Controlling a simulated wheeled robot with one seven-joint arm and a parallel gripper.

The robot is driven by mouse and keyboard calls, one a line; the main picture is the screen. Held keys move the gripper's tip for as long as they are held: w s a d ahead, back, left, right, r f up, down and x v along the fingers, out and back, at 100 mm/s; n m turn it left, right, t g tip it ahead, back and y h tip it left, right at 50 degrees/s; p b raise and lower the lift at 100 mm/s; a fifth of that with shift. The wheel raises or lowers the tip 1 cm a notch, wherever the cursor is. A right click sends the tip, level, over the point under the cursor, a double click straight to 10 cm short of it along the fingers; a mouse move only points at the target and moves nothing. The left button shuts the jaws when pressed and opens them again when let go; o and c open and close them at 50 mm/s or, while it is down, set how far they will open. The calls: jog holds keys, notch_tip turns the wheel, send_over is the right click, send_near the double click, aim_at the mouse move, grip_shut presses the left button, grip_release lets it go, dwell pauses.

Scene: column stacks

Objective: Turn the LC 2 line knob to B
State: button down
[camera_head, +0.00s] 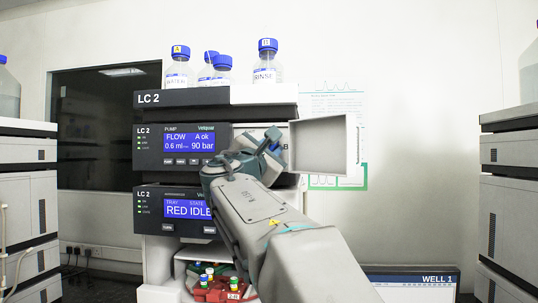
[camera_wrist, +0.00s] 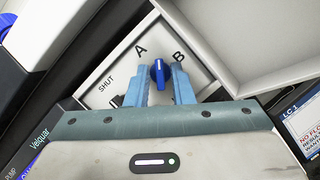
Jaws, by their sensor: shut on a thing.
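The LC 2 line knob (camera_wrist: 158,70) is small and blue with a pale pointer mark. It sits on a white plate (camera_wrist: 110,68) marked SHUT, A and B. In the wrist view its pointer is directed up the picture, between the A and the B. My gripper (camera_wrist: 160,78) has its two blue fingers on either side of the knob and is shut on it. In the head view my gripper (camera_head: 262,143) is at the right part of the LC 2 pump unit (camera_head: 180,157). There my arm hides the knob, and only part of the plate with the B shows.
An open pale door (camera_head: 318,146) sticks out just right of my gripper. Capped bottles (camera_head: 267,65) stand on top of the LC 2 stack. The tray unit (camera_head: 172,226) is below the pump. Other stacks (camera_head: 510,150) stand at both sides. A red rack (camera_head: 220,290) is low down.

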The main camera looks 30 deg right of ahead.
jog(key=m+g, duration=0.1)
jog(key=m, duration=0.1)
jog(key=m+g, duration=0.1)
jog(key=m, duration=0.2)
jog(key=shift+w+a+r+m+g, duration=0.1)
jog(key=shift+r+m+g, duration=0.1)
jog(key=shift+m+g, duration=0.1)
jog(key=m+g, duration=0.1)
jog(key=m, duration=0.2)
jog(key=m+p, duration=0.1)
jog(key=m, duration=0.1)
jog(key=shift+r+m+g+y, duration=0.2)
jog(key=shift+m+g+y, duration=0.2)
jog(key=c, duration=1.5)
grip_release()
jog(key=shift+f, duration=0.1)
jog(key=shift+c, duration=0.2)
jog(key=shift+a, duration=0.1)
jog(key=b+v, duration=0.2)
jog(key=v, duration=1.1)
jog(key=shift+s+a, duration=0.2)
jog(key=shift+s, duration=0.1)
